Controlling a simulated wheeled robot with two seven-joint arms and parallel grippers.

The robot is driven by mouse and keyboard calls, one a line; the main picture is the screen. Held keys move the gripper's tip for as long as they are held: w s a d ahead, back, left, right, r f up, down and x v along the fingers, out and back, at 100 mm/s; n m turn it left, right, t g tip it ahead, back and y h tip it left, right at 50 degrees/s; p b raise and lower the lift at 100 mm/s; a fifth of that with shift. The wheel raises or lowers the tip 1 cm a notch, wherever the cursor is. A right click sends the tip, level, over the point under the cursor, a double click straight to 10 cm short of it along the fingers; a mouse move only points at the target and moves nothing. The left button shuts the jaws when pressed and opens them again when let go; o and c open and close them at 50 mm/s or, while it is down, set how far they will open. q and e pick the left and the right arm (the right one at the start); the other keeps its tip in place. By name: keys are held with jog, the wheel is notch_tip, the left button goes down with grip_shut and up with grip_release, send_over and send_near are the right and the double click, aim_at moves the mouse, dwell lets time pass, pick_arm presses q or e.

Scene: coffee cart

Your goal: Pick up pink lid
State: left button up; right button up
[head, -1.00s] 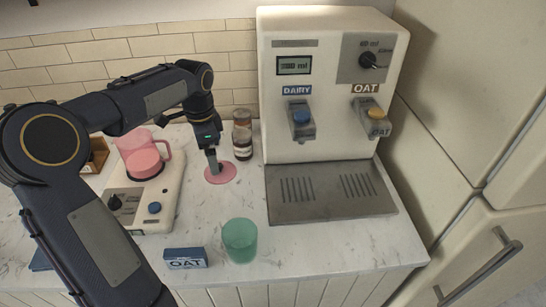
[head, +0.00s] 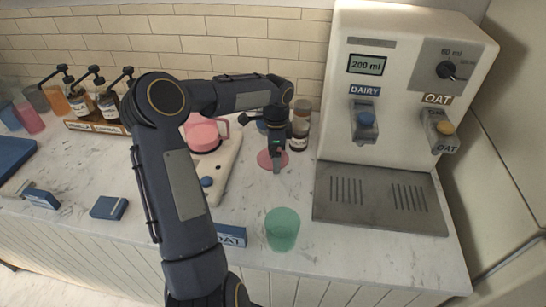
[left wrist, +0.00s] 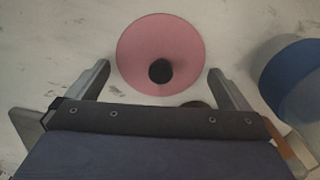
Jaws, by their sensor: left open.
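The pink lid (head: 266,161) is a flat disc lying on the marble counter, left of the drink dispenser. In the left wrist view the pink lid (left wrist: 160,45) shows whole, with a dark round knob on it. My left gripper (head: 277,168) is over the lid in the head view. In the left wrist view my left gripper (left wrist: 158,75) is open, its two fingers apart on either side of the lid's near part, with nothing held between them. My right gripper is not in view.
A pink pitcher (head: 203,135) stands on a white base (head: 225,175) left of the lid. Brown bottles (head: 300,125) stand close behind it. A green cup (head: 282,229) stands in front. The dispenser (head: 345,120) is at right. A blue round object (left wrist: 295,80) is near the right finger.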

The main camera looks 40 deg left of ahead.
pick_arm(q)
jog(key=c, duration=0.8)
jog(key=shift+o, duration=0.2)
jog(key=shift+r, duration=0.2)
